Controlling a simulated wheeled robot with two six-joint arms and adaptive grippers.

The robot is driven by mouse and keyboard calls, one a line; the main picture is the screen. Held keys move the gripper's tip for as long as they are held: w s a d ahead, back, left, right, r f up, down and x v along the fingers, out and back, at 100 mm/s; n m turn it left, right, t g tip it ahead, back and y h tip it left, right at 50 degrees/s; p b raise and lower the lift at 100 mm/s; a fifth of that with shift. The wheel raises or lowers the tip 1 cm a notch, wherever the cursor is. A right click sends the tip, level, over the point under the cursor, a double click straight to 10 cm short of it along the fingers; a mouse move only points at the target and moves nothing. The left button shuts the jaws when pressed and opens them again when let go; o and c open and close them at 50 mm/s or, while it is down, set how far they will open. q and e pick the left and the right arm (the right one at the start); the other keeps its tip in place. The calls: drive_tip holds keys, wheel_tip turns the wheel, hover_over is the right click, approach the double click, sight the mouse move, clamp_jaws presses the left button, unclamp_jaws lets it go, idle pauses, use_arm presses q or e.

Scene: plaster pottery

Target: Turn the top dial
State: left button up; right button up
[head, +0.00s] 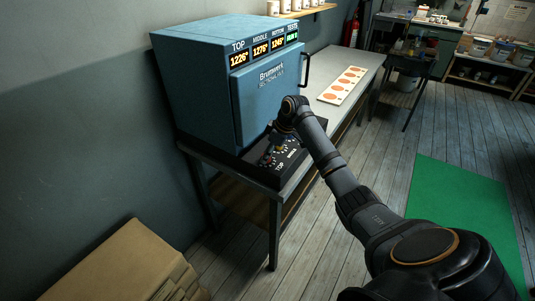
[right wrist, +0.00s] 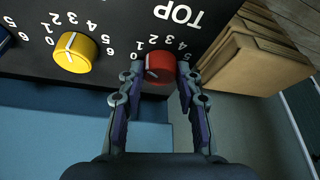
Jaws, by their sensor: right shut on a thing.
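The top dial (right wrist: 160,62) is a red knob beside the printed word TOP in the right wrist view. A white pointer line shows on its left side, near the low end of its number scale. My right gripper (right wrist: 160,72) is shut on this dial, one finger on each side. In the head view my right gripper (head: 277,141) reaches down to the black control panel (head: 262,176) in front of the blue kiln (head: 205,95), and mostly hides the red dial there. The kiln's TOP display (head: 239,60) appears to read 1226. My left gripper is not in view.
A yellow dial (right wrist: 75,53) sits left of the red one, and a blue dial (right wrist: 4,40) is cut off at the edge. A board with orange discs (head: 343,86) lies on the bench (head: 318,117). Cardboard boxes (head: 120,262) stand at the lower left.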

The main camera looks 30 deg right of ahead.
drive_tip(key=shift+r+m+p, duration=0.15)
drive_tip(key=shift+m+p, duration=0.15)
drive_tip(key=shift+p, duration=0.25)
drive_tip(key=m+h+p, duration=0.1)
drive_tip(key=m+p, duration=0.1)
drive_tip(key=p, duration=0.2)
drive_tip(key=m+h+p, duration=0.1)
drive_tip(key=m+p, duration=0.2)
drive_tip(key=p, duration=0.1)
drive_tip(key=m+t+h+p, duration=0.1)
drive_tip(key=m+p, duration=0.1)
drive_tip(key=p, duration=0.2)
drive_tip(key=shift+a+r+m+p, duration=0.2)
drive_tip(key=shift+a+m+p, duration=0.1)
drive_tip(key=shift+m, duration=0.1)
drive_tip(key=shift+f+m+h+p, duration=0.25)
drive_tip(key=shift+m+h+p, duration=0.45)
drive_tip(key=shift+m+p, duration=1)
drive_tip(key=o, duration=1.1)
drive_tip(key=shift+f, duration=0.1)
drive_tip(key=shift+o, duration=0.2)
drive_tip(key=v, duration=1.2)
drive_tip(key=shift+w, duration=0.3)
